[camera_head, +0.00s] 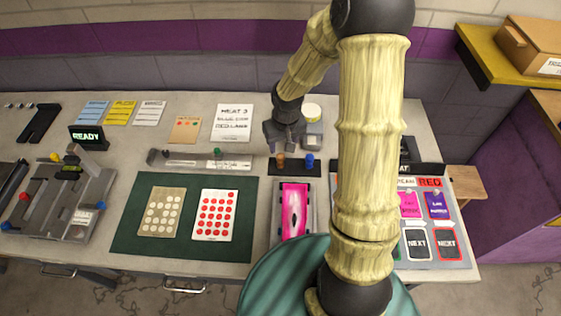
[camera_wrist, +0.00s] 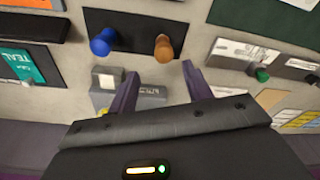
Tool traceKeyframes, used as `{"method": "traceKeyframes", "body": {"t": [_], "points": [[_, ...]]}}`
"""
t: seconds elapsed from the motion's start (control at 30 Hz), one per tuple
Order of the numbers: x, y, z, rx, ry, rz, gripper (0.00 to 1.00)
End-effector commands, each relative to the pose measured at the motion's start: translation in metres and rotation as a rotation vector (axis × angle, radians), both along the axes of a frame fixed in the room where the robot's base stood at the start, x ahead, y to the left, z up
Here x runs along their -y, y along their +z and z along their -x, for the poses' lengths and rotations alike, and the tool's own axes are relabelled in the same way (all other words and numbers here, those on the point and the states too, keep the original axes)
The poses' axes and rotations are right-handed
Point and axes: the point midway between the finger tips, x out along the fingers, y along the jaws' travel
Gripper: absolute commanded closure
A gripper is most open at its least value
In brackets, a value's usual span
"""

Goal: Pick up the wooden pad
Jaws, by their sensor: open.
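A brown, wood-coloured knob-like piece (camera_head: 281,161) stands upright on a black strip (camera_head: 295,171) on the bench, left of a blue one (camera_head: 310,161). I take the brown piece for the wooden pad. In the wrist view the brown piece (camera_wrist: 163,48) is just beyond my fingertips, nearer the right finger, with the blue piece (camera_wrist: 102,42) to its left. My gripper (camera_head: 284,146) is above and behind the strip in the head view. Its purple fingers (camera_wrist: 159,80) are apart with nothing held, and do not appear to touch either piece.
A grey box (camera_wrist: 143,96) with a label lies below the fingers in the wrist view. A green mat (camera_head: 130,240) with two dotted cards lies left. A grey fixture (camera_head: 75,205) stands far left.

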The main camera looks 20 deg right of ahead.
Motion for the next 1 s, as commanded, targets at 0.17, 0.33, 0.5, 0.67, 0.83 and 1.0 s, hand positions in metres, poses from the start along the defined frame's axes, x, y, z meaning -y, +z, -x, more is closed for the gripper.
{"method": "traceKeyframes", "body": {"t": [0.17,0.33,0.5,0.67,0.83,1.0], "points": [[-0.001,-0.025,-0.002,-0.002,0.001,0.0,0.5],[-0.001,-0.028,-0.003,0.0,0.001,0.0,0.5],[-0.001,-0.027,-0.003,0.0,0.001,0.0,0.5],[-0.003,-0.038,-0.001,-0.003,0.002,0.001,0.5],[-0.009,-0.063,0.003,-0.005,0.004,0.001,0.5],[-0.008,-0.079,-0.001,-0.001,0.002,0.001,0.5]]}}
